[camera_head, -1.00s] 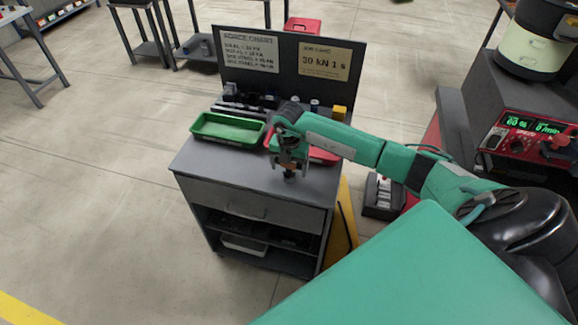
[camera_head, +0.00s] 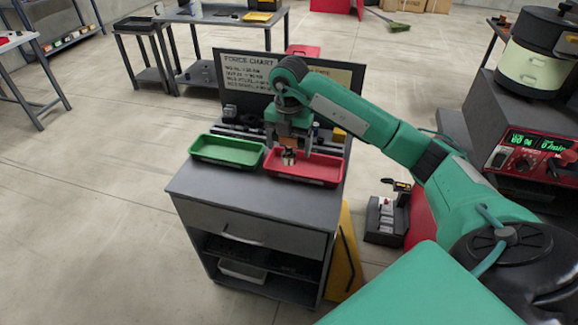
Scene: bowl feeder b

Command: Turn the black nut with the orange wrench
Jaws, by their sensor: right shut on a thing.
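My right gripper (camera_head: 289,153) points down over the red tray (camera_head: 325,180) on top of a grey cabinet. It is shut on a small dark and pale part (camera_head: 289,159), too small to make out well. I cannot tell whether the part touches the tray. I cannot make out an orange wrench or a black nut in this view. My left gripper is not in view.
A green tray (camera_head: 226,151) sits left of the red tray. A dark board with a force chart (camera_head: 245,75) stands behind them. The cabinet top (camera_head: 245,190) is clear in front. A red-fronted machine (camera_head: 535,150) stands at the right.

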